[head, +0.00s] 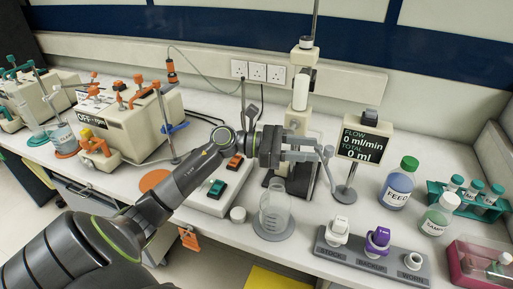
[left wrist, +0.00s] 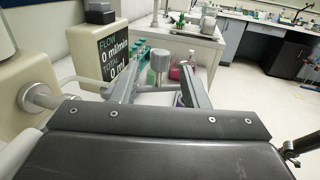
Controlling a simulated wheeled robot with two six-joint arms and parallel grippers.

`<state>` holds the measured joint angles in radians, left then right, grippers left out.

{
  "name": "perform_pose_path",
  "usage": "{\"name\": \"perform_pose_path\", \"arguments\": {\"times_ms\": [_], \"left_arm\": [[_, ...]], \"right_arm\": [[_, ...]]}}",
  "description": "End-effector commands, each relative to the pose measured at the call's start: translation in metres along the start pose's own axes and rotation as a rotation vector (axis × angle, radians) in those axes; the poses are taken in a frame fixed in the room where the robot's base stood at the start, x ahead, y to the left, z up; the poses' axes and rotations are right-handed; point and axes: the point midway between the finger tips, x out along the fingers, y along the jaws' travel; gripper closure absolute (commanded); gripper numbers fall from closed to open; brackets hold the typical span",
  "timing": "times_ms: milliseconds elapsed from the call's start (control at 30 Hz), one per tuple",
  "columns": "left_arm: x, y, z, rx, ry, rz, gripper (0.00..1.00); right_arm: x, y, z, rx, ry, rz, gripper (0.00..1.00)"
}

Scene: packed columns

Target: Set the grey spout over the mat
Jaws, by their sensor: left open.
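The grey spout (head: 328,152) sticks out from the pale column unit (head: 299,92), with a knob on top and a thin tube bending down. My left gripper (head: 310,152) is open at the spout. In the left wrist view the grey knob of the spout (left wrist: 160,62) stands between the two spread fingers (left wrist: 160,86), with a gap on both sides. A round grey mat (head: 290,234) lies on the bench under a clear beaker (head: 274,206). The spout's tip is to the right of this mat. An orange round mat (head: 153,179) lies further left. My right gripper is out of view.
A flow display (head: 364,143) on a stand reads 0 ml/min, close right of the spout. A switch box (head: 215,194) lies under my arm.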

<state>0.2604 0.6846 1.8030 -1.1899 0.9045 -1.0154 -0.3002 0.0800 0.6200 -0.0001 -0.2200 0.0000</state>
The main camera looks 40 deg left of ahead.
Motion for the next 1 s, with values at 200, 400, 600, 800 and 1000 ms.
{"name": "perform_pose_path", "arguments": {"times_ms": [200,400,600,800,1000], "left_arm": [[-0.034,0.0,-0.003,0.0,0.006,0.0,0.59],[-0.063,0.0,-0.003,0.0,0.006,0.001,0.59],[-0.09,0.0,-0.003,-0.002,0.006,0.0,0.59],[-0.11,0.0,-0.002,-0.002,0.005,-0.001,0.59],[-0.118,0.0,0.0,0.0,0.001,-0.001,0.59]], "right_arm": [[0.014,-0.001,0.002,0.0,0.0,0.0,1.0],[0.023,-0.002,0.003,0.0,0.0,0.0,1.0],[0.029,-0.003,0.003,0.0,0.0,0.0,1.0],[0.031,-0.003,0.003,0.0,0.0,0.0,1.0],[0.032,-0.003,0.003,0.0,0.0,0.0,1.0]]}}
